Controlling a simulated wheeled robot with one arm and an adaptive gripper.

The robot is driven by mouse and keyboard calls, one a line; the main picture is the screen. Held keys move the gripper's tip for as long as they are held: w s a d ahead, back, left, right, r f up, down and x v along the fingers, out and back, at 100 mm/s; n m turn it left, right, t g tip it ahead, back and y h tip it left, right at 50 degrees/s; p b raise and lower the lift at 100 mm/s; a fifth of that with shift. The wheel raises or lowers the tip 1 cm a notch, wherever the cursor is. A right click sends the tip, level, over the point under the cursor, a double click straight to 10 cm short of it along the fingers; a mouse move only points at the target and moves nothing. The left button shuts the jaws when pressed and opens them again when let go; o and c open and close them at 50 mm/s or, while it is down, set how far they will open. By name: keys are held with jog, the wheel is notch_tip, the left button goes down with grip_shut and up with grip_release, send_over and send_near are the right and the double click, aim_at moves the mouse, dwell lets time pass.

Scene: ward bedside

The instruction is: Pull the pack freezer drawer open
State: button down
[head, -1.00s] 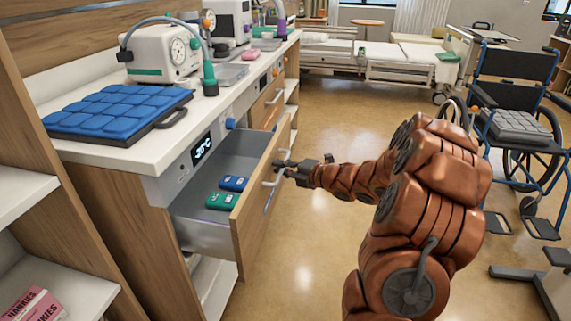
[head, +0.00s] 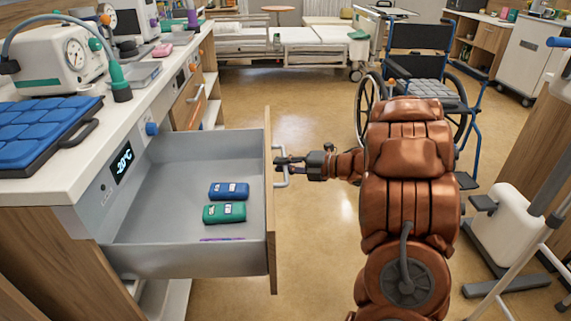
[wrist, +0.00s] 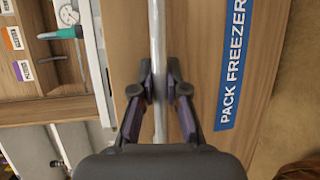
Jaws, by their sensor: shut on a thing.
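The pack freezer drawer (head: 190,258) stands far out from the cabinet in the head view. A blue pack (head: 229,190) and a green pack (head: 224,213) lie in it. My gripper (head: 281,161) is shut on the drawer's bar handle (head: 281,182), right of the wooden front (head: 271,215). In the wrist view the fingers (wrist: 159,92) close on both sides of the metal handle bar (wrist: 157,40). The blue PACK FREEZER label (wrist: 234,60) shows on the drawer front.
A display reading -20°C (head: 122,162) is on the cabinet face. A blue padded tray (head: 40,130) and a gauge device (head: 60,60) stand on the counter. A wheelchair (head: 425,90) and a white stand base (head: 510,225) are at right. Floor between drawer and wheelchair is clear.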

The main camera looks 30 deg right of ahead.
jog(key=shift+s+f, duration=0.1)
jog(key=shift+s, duration=0.1)
jog(key=c, duration=1.5)
grip_release()
jog(key=shift+o, duration=0.2)
jog(key=shift+d, duration=0.1)
jog(key=v, duration=1.2)
jog(key=shift+w, duration=0.1)
